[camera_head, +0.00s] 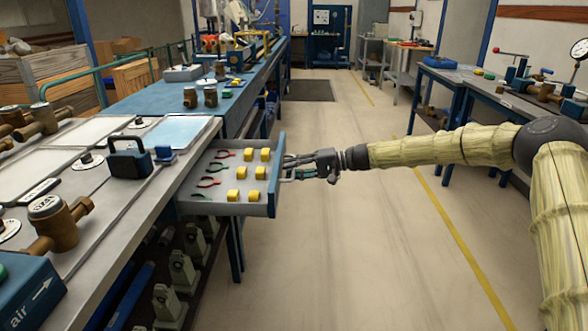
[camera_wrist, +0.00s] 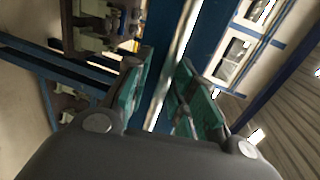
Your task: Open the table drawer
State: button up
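The table drawer (camera_head: 222,209) is pulled out to the right from under the left workbench. Its grey tray and blue front panel (camera_head: 277,175) show. Several yellow blocks (camera_head: 241,172) and red- and green-handled tools (camera_head: 208,183) lie inside. My gripper (camera_head: 292,169) is at the outer side of the drawer front, with its fingers pointing left. In the wrist view, its green-padded fingers (camera_wrist: 163,85) are apart, on either side of a shiny metal bar (camera_wrist: 183,35), which looks like the drawer handle. A gap shows beside the bar; contact is unclear.
The workbench (camera_head: 185,165) carries a dark case (camera_head: 130,163), brass meters (camera_head: 56,222) and a blue box (camera_head: 27,293). Grey fittings (camera_head: 183,272) stand on a shelf below. Another bench (camera_head: 455,78) is at the right. The floor (camera_head: 350,240) between is clear.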

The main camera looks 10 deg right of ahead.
jog(key=shift+d+r, duration=0.1)
jog(key=shift+d, duration=0.2)
jog(key=v, duration=1.1)
jog(key=shift+d, duration=0.25)
